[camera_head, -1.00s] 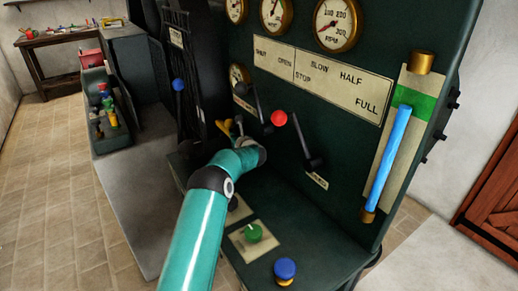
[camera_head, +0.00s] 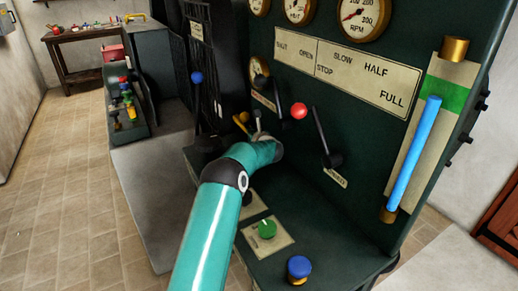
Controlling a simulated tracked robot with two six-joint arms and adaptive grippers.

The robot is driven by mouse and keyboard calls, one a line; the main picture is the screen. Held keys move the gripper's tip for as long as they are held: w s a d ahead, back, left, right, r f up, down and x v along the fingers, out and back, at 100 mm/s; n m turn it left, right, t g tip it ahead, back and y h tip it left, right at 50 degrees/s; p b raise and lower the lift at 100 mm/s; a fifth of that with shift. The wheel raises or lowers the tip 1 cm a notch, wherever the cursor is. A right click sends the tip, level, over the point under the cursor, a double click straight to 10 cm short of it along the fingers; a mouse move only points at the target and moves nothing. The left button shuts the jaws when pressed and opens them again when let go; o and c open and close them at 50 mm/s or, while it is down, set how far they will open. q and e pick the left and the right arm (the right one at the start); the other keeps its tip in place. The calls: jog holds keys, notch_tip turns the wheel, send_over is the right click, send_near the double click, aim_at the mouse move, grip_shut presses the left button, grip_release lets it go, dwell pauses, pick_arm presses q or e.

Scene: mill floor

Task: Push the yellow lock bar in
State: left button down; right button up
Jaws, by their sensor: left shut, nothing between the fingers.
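The yellow lock bar (camera_head: 241,120) is a small yellow piece low on the dark green machine panel, left of the lever with the red knob (camera_head: 299,111). My left arm reaches in from below, and its small grey gripper (camera_head: 258,119) is just right of the bar. The gripper is shut with nothing in it. It looks very close to the bar, but I cannot tell whether they touch. The wrist hides the gripper's base and part of the panel behind it. My right gripper is not in view.
A blue-knobbed lever (camera_head: 196,78) stands to the left. A green knob (camera_head: 267,229) and a blue button (camera_head: 299,268) are on the ledge below. A blue sight tube (camera_head: 413,155) is at the right. The tiled floor at the left is clear.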

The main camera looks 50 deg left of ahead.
pick_arm(q)
jog(key=shift+s+d+f+b, duration=0.1)
jog(key=shift+s+d+b, duration=0.2)
jog(key=shift+d+b, duration=0.25)
jog(key=shift+s+d+f+b, duration=0.1)
jog(key=shift+s+d+b, duration=0.25)
jog(key=shift+d, duration=0.3)
jog(key=b+v, duration=0.1)
jog(key=v, duration=0.7)
jog(key=shift+w+d+r, duration=0.1)
jog(key=shift+d+r, duration=0.05)
jog(key=shift+d, duration=0.15)
jog(key=shift+d+r+b, duration=0.1)
jog(key=shift+d+b, duration=0.2)
jog(key=shift+d, duration=0.05)
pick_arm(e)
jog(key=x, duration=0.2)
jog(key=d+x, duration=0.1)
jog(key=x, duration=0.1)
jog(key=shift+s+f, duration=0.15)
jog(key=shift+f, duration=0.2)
